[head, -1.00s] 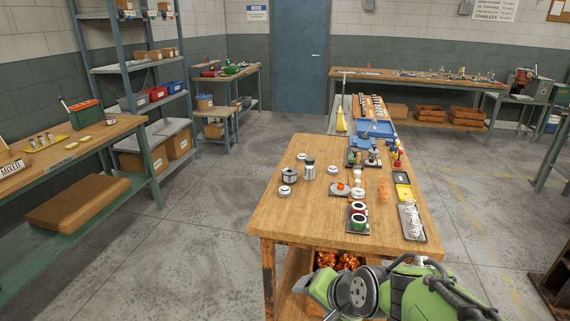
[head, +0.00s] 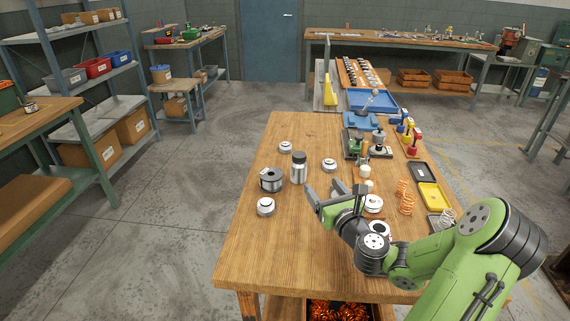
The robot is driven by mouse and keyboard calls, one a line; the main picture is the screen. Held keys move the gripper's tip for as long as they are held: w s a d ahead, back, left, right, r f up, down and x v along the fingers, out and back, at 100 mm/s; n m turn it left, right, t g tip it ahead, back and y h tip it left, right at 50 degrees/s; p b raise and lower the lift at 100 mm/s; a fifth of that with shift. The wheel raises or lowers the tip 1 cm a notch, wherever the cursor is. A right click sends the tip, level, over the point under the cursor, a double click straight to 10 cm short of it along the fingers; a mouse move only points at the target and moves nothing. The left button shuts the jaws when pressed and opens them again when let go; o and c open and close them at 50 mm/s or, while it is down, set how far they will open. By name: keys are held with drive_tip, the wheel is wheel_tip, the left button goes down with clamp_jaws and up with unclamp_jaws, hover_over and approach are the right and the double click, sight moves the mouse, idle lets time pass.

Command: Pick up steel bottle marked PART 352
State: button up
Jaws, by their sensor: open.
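The steel bottle (head: 299,168) stands upright on the wooden workbench (head: 258,235), left of the bench's middle. It has a silver body and a darker upper part. Any PART 352 marking is too small to read. My gripper (head: 322,192) is open and empty, just right of the bottle and a little nearer to me. Its fingers point left towards the bottle, with a visible gap between them and it. My arm hides part of the bench's right front.
A grey spool-like cylinder (head: 271,180) stands close left of the bottle. White-topped discs lie around it, at front left (head: 265,207), behind (head: 286,147) and right (head: 329,165). Copper springs (head: 407,203) and a yellow tray (head: 430,196) lie at right. The bench's front left is clear.

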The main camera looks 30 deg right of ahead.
sight(302, 159)
drive_tip(key=w+d, duration=0.1)
drive_tip(key=w, duration=0.4)
drive_tip(key=w+d, duration=0.1)
drive_tip(key=w, duration=0.4)
drive_tip(key=w+d, duration=0.1)
drive_tip(key=w, duration=0.4)
drive_tip(key=shift+r, duration=0.1)
clamp_jaws()
